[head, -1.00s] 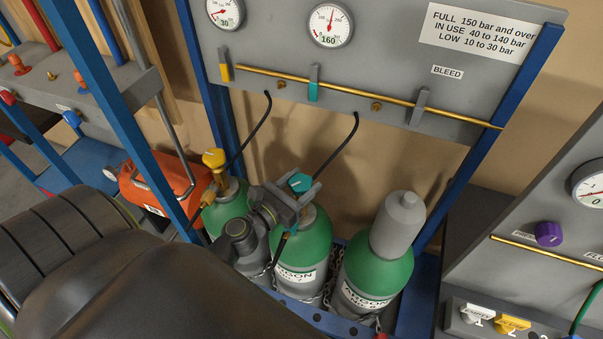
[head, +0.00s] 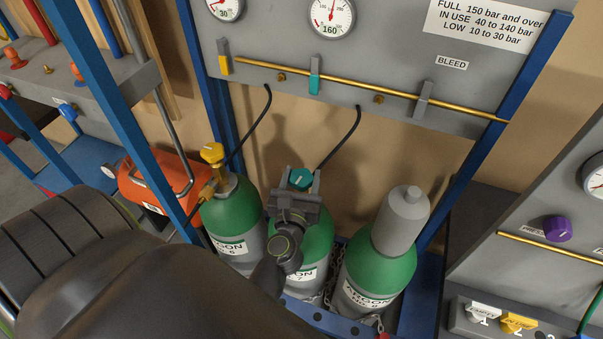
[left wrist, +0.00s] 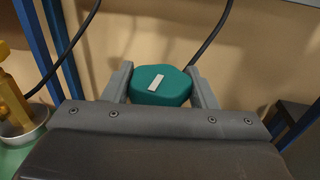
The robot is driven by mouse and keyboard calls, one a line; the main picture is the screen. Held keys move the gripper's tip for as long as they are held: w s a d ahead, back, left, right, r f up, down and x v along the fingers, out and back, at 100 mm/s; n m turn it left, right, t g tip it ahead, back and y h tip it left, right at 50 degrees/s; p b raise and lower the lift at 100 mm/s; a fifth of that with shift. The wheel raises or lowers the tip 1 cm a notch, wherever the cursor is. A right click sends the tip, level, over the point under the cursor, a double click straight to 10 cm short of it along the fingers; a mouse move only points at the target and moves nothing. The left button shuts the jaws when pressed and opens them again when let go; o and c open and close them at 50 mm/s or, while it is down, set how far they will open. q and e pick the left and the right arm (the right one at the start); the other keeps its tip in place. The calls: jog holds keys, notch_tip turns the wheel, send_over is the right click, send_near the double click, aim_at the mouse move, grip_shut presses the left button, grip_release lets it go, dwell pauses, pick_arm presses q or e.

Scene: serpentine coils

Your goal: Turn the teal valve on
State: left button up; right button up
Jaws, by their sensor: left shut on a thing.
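The teal valve (head: 301,178) is a rounded knob on top of the middle green and grey argon cylinder (head: 318,233). In the left wrist view the teal knob (left wrist: 160,85) has a pale bar mark on its top, tilted slightly. My left gripper (head: 303,183) is shut on the knob, one finger on each side of it. The gripper and wrist hide part of the middle cylinder's neck and label. A teal lever (head: 314,84) sits on the panel above. My right gripper is not in view.
A cylinder with a yellow valve (head: 212,153) stands left, and a capped cylinder (head: 381,266) stands right. Black hoses (head: 342,140) run up to the gauge panel (head: 400,60). Blue frame posts (head: 470,150) flank the cylinders. An orange case (head: 150,185) lies at left.

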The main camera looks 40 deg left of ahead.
aim_at(302, 176)
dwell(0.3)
pick_arm(q)
jog(key=o, duration=1)
notch_tip(302, 176, up, 10)
jog(key=p, duration=0.6)
